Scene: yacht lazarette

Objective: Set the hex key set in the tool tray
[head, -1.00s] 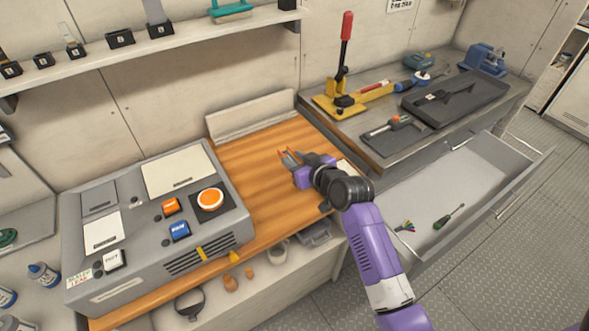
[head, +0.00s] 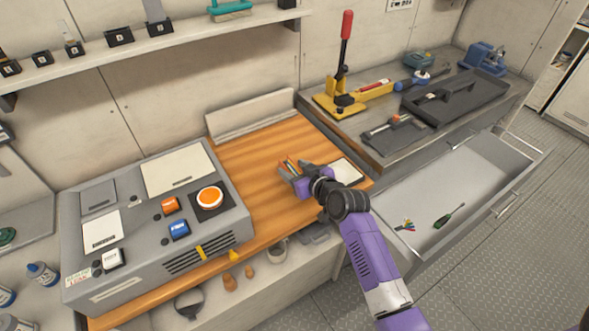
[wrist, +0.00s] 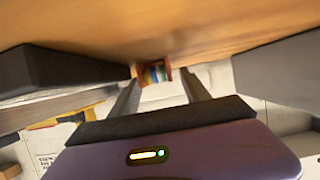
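My gripper (head: 288,167) is above the orange wooden worktop, fingers pointing to the left and back. In the wrist view, a small reddish-brown holder with coloured stripes, which looks like the hex key set (wrist: 156,74), sits between the fingertips. The fingers appear shut on it. In the head view the hex key set (head: 291,162) is mostly hidden by the fingers. The tool tray (head: 482,90), dark with a raised handle, lies on the grey bench at the right, well apart from my gripper.
A grey control box (head: 140,225) stands left of my gripper. A yellow lever press (head: 345,100) and a grey pad (head: 398,143) with a tool on it are on the bench. Below, an open drawer (head: 460,190) holds a screwdriver (head: 449,216) and small coloured pieces (head: 405,225).

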